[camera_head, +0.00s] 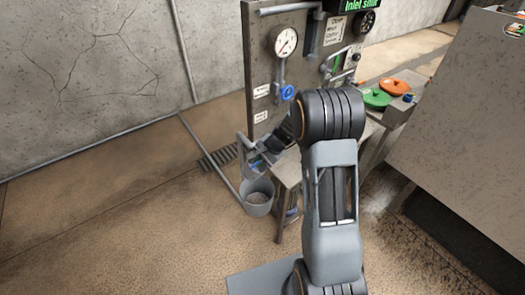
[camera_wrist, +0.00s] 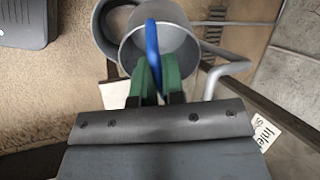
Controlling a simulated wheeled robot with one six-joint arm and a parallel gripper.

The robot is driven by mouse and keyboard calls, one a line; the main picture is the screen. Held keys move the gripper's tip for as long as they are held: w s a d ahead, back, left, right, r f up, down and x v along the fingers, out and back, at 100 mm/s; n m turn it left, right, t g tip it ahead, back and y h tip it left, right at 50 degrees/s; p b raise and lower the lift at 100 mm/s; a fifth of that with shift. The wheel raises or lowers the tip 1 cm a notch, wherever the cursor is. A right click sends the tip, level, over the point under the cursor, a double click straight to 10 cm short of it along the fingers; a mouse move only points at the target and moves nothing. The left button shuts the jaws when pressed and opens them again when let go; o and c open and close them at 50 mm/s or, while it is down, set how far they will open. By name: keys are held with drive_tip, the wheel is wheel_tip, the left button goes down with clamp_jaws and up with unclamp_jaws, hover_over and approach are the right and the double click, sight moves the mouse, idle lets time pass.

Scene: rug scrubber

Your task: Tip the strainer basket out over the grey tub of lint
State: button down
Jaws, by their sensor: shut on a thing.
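My gripper (camera_wrist: 150,82) has green fingers, which are shut on an upright blue handle (camera_wrist: 152,45). I take this for the handle of the strainer basket. A round grey vessel (camera_wrist: 184,42) with a bare grey inside shows right behind the handle; I cannot tell whether it is the basket itself or its housing. In the head view my gripper (camera_head: 258,163) is low at the stand's left side, just above and behind the grey tub. A bit of blue shows at its tip. The grey tub (camera_head: 257,209) stands upright on the floor with pale lint inside.
A grey pipe (camera_wrist: 230,68) bends beside the vessel. The panel (camera_head: 262,75) with a gauge (camera_head: 285,42) and blue valve knob (camera_head: 287,92) rises behind. A small stand (camera_head: 288,172) is close right of the tub. A floor grate (camera_head: 218,157) lies behind. Open floor is at left.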

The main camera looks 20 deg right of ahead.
drive_tip(key=h+p, duration=0.1)
drive_tip(key=p, duration=0.2)
drive_tip(key=a+g+h+p, duration=0.1)
drive_tip(key=p, duration=0.2)
drive_tip(key=r+h+p, duration=0.1)
drive_tip(key=p, duration=0.3)
drive_tip(key=shift+w+a+g+h, duration=0.15)
drive_tip(key=shift+w+g+h, duration=0.15)
drive_tip(key=shift+g, duration=0.1)
drive_tip(key=shift+w+a+f+g+h, duration=0.15)
drive_tip(key=shift+g+h, duration=0.15)
drive_tip(key=shift+h, duration=0.5)
